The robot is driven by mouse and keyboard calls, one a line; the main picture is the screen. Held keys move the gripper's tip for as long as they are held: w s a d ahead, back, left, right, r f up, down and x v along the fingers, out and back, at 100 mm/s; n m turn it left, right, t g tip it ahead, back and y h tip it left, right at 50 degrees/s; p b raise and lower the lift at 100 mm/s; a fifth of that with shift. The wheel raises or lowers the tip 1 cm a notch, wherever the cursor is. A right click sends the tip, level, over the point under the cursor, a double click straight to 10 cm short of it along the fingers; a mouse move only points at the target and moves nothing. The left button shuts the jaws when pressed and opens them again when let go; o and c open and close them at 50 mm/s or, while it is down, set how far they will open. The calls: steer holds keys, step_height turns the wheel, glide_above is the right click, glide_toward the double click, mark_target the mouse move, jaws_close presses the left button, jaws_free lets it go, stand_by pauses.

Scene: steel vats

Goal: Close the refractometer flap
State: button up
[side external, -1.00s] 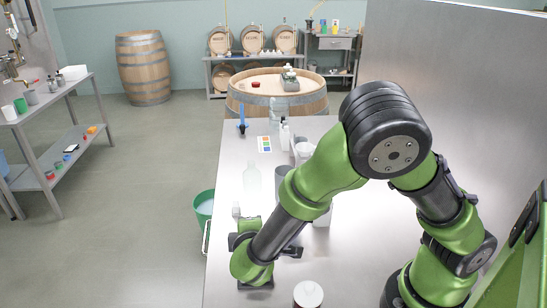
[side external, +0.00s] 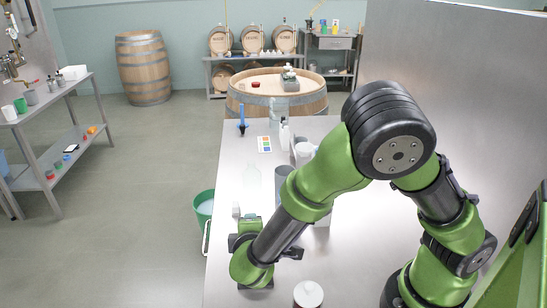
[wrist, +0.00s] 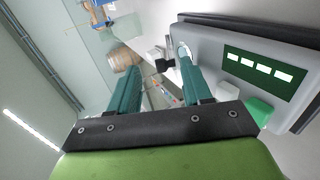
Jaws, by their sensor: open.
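A grey boxy device (wrist: 235,75) with a green display panel of white blocks fills the right of the wrist view; it appears to be the refractometer. It has a round silvery spot (wrist: 184,51) near its left edge and a bright green part (wrist: 259,111) at its lower edge. A small dark piece (wrist: 164,64) beside the silvery spot may be the flap; I cannot tell its angle. My gripper (wrist: 160,70) is open, its two teal fingers apart. The right finger overlaps the device's left edge; contact is unclear. In the side view my arm hides most of the device.
A steel bench (side external: 350,265) carries a white-lidded jar (side external: 308,294) near the front and bottles and cups further back. A green bucket (side external: 203,207) stands beside its left edge. A steel wall (side external: 450,80) bounds the right. A barrel (side external: 240,101) stands beyond the bench.

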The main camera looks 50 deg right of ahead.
steer(key=v, duration=1.6)
steer(key=s+d+r+m+y, duration=0.2)
steer(key=d+r+m+y, duration=0.3)
steer(key=d, duration=0.3)
steer(key=s+d+r+m+g+y, duration=0.1)
steer(key=s+d+r+m+y, duration=0.1)
steer(key=d+r+m+y, duration=0.3)
steer(key=d+r+m, duration=0.1)
steer(key=d+m, duration=0.2)
steer(key=shift+s+d+r+y, duration=0.25)
steer(key=shift+d+r+y, duration=0.05)
steer(key=shift+r, duration=0.1)
